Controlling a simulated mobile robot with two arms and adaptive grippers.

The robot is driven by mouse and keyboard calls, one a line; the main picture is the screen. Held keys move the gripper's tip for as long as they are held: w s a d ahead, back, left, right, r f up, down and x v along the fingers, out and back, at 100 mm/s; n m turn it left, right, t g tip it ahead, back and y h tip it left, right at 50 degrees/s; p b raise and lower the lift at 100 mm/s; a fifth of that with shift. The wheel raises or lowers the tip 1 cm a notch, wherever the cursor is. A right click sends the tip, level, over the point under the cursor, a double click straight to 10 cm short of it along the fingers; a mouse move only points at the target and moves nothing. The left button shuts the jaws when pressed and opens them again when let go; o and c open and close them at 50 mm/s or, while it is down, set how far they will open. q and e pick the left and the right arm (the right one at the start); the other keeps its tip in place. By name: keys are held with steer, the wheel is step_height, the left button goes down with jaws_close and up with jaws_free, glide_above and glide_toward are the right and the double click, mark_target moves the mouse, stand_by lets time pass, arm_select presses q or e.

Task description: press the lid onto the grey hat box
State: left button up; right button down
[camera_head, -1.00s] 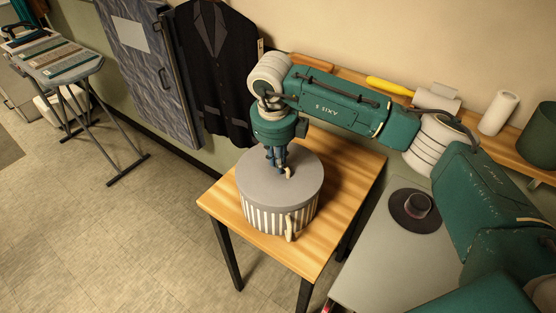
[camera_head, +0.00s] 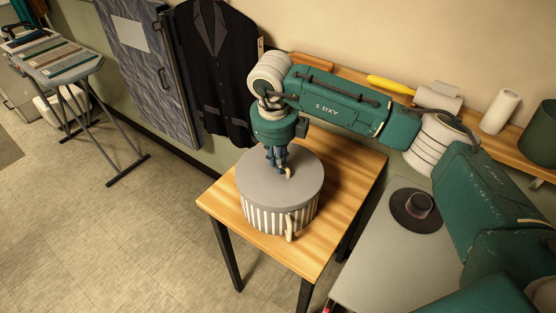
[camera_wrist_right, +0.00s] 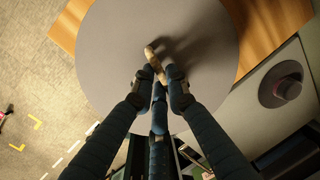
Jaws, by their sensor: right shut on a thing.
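The grey hat box (camera_head: 270,219) has striped sides and stands upright on a small wooden table. Its round grey lid (camera_head: 260,182) sits on top and looks level. It fills much of the right wrist view (camera_wrist_right: 115,60). My right gripper (camera_head: 284,170) points straight down over the lid's middle. In the right wrist view its fingers (camera_wrist_right: 158,82) are closed together around a small beige knob or loop (camera_wrist_right: 154,62) on the lid. Whether the lid is fully down on the rim I cannot tell. My left gripper is not in view.
The wooden table (camera_head: 341,203) has bare room right of the box. A grey table (camera_head: 380,260) beside it holds a dark brimmed hat (camera_head: 416,208). A dark jacket (camera_head: 212,80) hangs behind. A wall shelf (camera_head: 465,120) carries a paper roll (camera_head: 499,112).

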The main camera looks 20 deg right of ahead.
steer(key=shift+f+b, duration=0.15)
steer(key=shift+b, duration=0.2)
stand_by(0.6)
steer(key=c, duration=1.7)
jaws_free()
steer(key=shift+o, duration=0.7)
steer(key=o, duration=0.4)
step_height(320, 180, up, 8)
steer(key=p, duration=0.3)
steer(key=shift+p, duration=0.35)
